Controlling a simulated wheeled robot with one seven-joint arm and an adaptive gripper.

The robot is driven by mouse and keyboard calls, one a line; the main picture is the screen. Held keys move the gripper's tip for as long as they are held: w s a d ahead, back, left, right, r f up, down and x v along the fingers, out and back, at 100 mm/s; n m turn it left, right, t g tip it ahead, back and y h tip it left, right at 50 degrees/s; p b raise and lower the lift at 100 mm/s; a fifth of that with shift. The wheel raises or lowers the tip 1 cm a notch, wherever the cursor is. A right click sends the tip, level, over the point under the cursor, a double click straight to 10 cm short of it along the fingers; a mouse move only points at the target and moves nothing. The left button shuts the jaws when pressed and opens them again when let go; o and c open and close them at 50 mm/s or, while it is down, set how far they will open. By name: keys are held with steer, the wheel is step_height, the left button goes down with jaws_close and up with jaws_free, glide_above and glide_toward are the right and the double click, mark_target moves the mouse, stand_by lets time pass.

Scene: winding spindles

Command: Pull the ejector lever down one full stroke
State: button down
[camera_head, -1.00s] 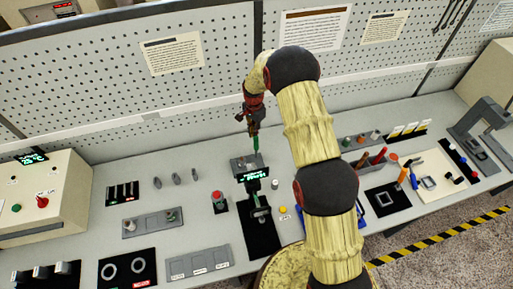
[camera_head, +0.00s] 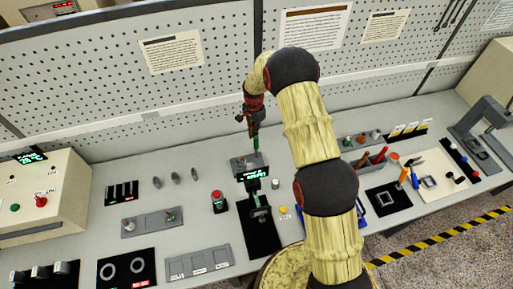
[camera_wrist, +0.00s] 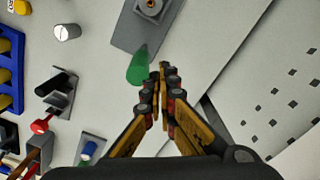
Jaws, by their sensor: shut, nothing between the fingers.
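A green lever handle (camera_head: 257,143) stands up from a grey block (camera_head: 240,164) at the back of the bench; I take it to be the ejector lever, though no label on it is readable. In the wrist view the green handle (camera_wrist: 138,68) lies just left of my fingertips, and its grey plate (camera_wrist: 128,36) is above. My gripper (camera_wrist: 163,74) is shut and empty, very close beside the handle; I cannot tell whether they touch. In the head view my gripper (camera_head: 251,131) points down just above the handle, hiding its upper end.
A small display with green text (camera_head: 252,174) and a black fixture (camera_head: 262,232) stand in front of the lever. A red button (camera_head: 218,196) is to the left. The perforated back wall (camera_head: 200,85) rises behind. Several tools and panels fill the bench at right.

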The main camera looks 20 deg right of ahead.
steer(key=shift+f+b, duration=0.35)
steer(key=shift+f, duration=0.2)
